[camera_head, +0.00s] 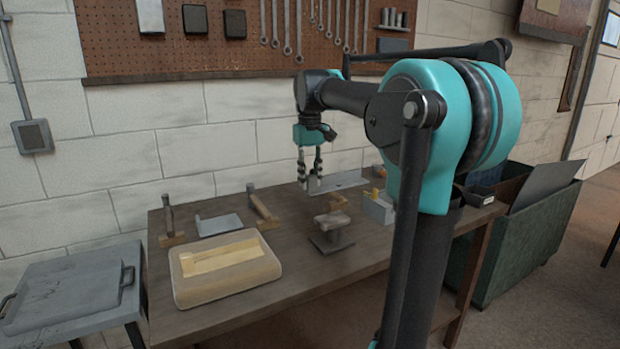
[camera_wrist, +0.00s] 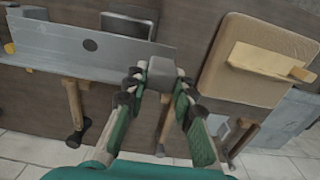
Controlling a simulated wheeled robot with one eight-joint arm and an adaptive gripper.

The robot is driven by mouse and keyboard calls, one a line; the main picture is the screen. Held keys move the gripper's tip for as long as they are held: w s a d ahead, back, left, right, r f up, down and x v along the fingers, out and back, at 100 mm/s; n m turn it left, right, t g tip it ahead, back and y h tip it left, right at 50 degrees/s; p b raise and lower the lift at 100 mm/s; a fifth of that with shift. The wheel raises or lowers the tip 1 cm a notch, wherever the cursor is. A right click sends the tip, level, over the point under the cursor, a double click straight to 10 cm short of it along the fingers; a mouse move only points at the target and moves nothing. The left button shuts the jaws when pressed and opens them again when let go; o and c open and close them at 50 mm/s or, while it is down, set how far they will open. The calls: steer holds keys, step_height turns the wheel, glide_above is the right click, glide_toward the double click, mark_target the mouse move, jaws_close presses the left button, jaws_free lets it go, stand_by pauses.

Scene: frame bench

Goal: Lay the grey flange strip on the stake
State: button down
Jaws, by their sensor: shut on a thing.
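My gripper (camera_head: 311,181) is shut on the left end of the grey flange strip (camera_head: 345,181), over the back part of the bench. In the wrist view the strip (camera_wrist: 75,47) is a long bent grey sheet with one round hole, running left from my gripper (camera_wrist: 160,82). A small grey block-like part shows between the fingertips; I take it as the strip's end. The stake (camera_head: 331,239) stands upright on the bench, in front of the strip and apart from it. It shows partly at the top of the wrist view (camera_wrist: 127,23).
A tan padded block (camera_head: 225,270) with a pale insert lies at the bench's left front. A small grey box (camera_head: 379,209) stands right of the stake. A pegboard with tools (camera_head: 250,45) hangs behind.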

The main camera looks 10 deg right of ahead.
steer(key=shift+a, duration=0.2)
step_height(320, 180, down, 7)
stand_by(0.9)
steer(key=shift+f, duration=1.45)
stand_by(0.5)
steer(key=c, duration=1.2)
jaws_free()
steer(key=shift+r, duration=0.1)
